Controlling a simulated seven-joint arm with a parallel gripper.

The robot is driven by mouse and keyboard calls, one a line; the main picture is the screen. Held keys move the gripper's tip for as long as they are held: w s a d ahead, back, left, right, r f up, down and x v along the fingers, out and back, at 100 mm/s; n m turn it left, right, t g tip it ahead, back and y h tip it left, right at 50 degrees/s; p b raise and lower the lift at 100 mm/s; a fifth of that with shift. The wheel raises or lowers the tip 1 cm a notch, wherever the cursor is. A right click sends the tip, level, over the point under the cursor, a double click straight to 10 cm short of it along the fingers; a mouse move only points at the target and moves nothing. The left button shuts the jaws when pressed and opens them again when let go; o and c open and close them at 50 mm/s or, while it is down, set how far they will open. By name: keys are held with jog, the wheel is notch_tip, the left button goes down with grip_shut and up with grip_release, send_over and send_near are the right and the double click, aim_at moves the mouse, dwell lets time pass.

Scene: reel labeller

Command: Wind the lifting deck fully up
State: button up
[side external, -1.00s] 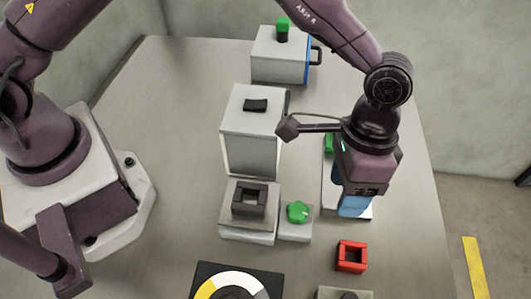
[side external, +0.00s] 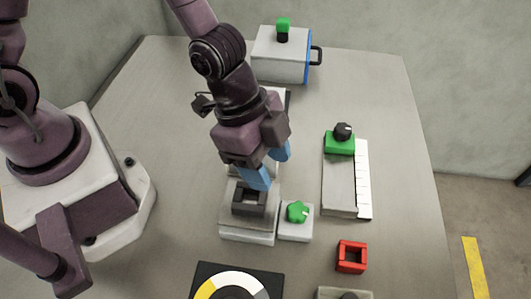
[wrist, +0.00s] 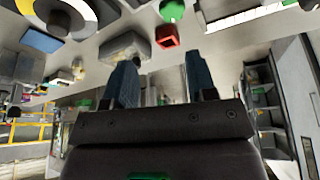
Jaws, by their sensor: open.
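The frames do not make clear which part is the lifting deck. My gripper (side external: 268,167) has blue fingers spread apart and holds nothing. It hangs tilted above the black frame's far side, up and left of the green knob, and partly hides the taller grey box behind. The spread fingers also show in the wrist view (wrist: 160,82).
A slider with a green block (side external: 339,147), black knob and white scale (side external: 363,180) lies at right. A red square frame (side external: 351,257) is nearer. A dial (side external: 238,285) is at the front edge. A box with a green-topped knob (side external: 280,55) stands at the back. The table's far right is clear.

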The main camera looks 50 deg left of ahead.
aim_at(296, 210)
jog(key=x, duration=0.4)
jog(key=w+x, duration=0.1)
jog(key=x, duration=0.3)
jog(key=a+x, duration=0.1)
jog(key=x, duration=0.3)
jog(key=shift+w+d+f, duration=0.1)
jog(key=shift+w+f, duration=0.15)
jog(key=shift+w, duration=0.05)
jog(key=n+t, duration=0.1)
jog(key=n, duration=0.1)
jog(key=n+t+y, duration=0.1)
jog(key=n, duration=0.2)
jog(key=shift+s+d+r, duration=0.1)
jog(key=s+a+r, duration=0.1)
jog(key=a+r, duration=0.1)
jog(key=r, duration=0.4)
jog(key=s+a+r+y, duration=0.1)
jog(key=s+a+r, duration=0.1)
jog(key=r, duration=0.4)
jog(key=shift+m, duration=0.4)
jog(key=shift+a, duration=0.1)
